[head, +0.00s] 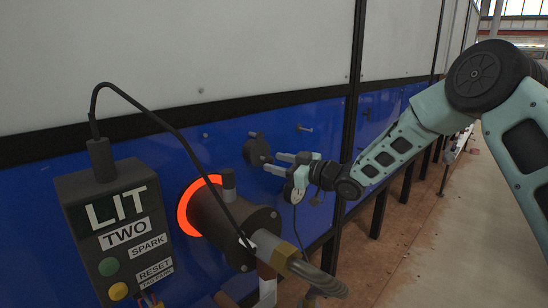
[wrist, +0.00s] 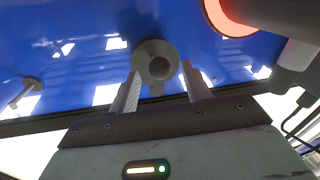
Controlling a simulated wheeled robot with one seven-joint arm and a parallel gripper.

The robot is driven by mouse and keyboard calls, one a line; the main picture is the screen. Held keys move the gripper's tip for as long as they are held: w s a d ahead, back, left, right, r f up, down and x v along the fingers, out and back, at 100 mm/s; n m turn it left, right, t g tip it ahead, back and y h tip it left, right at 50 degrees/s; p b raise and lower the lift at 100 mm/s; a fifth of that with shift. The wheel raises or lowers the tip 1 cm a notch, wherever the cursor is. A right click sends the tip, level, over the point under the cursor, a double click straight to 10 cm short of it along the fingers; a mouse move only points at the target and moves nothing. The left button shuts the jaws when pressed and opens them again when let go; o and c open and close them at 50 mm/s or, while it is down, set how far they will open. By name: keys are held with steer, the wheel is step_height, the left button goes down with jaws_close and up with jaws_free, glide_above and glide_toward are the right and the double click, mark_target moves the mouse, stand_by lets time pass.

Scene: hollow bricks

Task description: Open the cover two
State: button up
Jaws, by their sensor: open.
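A dark round cover (head: 255,146) with a short protruding knob is on the blue wall, right of the glowing burner. In the wrist view this cover (wrist: 154,50) shows as a grey disc with its round knob facing me. My gripper (head: 271,163) is open, its two fingers pointing at the wall just in front of the cover. In the wrist view my gripper (wrist: 160,75) has one finger on each side of the knob. I cannot tell whether the fingers touch it. No number is readable on the cover.
A control box (head: 118,225) reading "LIT TWO" stands at the left with a black cable. A dark burner cylinder (head: 232,225) with a glowing orange ring (head: 186,212) and a hose (head: 310,275) sits beside it. A small peg (head: 304,128) sticks out at the upper right.

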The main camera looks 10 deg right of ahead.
steer(key=shift+x, duration=0.9)
jaws_close()
